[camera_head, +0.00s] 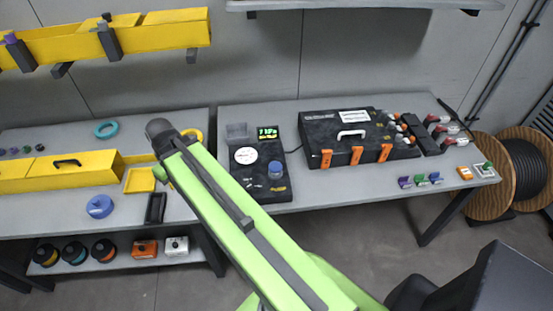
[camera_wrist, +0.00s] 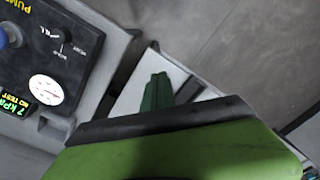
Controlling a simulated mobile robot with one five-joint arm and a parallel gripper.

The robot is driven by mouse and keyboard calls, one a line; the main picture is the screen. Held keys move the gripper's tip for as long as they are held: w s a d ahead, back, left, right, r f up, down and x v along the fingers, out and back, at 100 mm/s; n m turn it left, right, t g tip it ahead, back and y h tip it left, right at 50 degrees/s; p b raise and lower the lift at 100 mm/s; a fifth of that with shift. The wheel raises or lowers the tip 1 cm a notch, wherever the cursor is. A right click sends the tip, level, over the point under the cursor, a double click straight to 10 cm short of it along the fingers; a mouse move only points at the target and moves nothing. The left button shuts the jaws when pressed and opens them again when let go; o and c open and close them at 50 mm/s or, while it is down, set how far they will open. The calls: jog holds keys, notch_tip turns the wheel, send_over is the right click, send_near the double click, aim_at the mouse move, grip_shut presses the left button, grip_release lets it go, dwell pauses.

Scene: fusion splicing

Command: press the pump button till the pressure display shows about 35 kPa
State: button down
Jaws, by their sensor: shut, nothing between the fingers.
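The black pump panel (camera_head: 247,184) lies on the grey bench, left of its middle. It bears a lit pressure display (camera_head: 268,132), a round white gauge (camera_head: 246,155) and a blue round pump button (camera_head: 276,169). In the wrist view the display (camera_wrist: 18,101) reads 7 kPa with "NO TEST" below. The gauge (camera_wrist: 45,89) is beside it, and the button (camera_wrist: 7,36) is cut off by the left edge, near a "PUMP" label. My gripper (camera_wrist: 158,85) is shut and empty, beside the panel and apart from the button. In the head view its fingertips cannot be made out.
A black case (camera_head: 345,125) with orange latches stands right of the panel. Small coloured parts (camera_head: 420,180) lie along the bench's right front. Yellow trays (camera_head: 85,168) and a blue ring (camera_head: 100,206) occupy the left bench. A shelf (camera_head: 365,4) hangs above.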

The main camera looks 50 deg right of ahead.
jog(key=s+d+r+n+y+p, duration=0.1)
jog(key=s+d+r+n+p, duration=0.1)
jog(key=d, duration=0.9)
jog(key=s+d+r+n+p, duration=0.1)
jog(key=s+d+r+n, duration=0.15)
jog(key=d, duration=0.85)
jog(key=r+n+t+y+p, duration=0.1)
jog(key=r+n+t+p, duration=0.1)
jog(key=n, duration=0.2)
send_over(275, 167)
jog(key=s+d, duration=0.3)
jog(key=shift+w+a+f, duration=0.1)
jog(key=shift+w+f, duration=0.05)
jog(key=shift+f+b, duration=0.1)
jog(key=shift+b, duration=0.25)
jog(key=b+x, duration=1.2)
jog(key=x, duration=0.1)
jog(key=shift+d+f+b, duration=0.15)
jog(key=shift+d+b, duration=0.15)
jog(key=shift+b, duration=0.05)
jog(key=shift+f+b, duration=0.35)
jog(key=shift+b, duration=0.05)
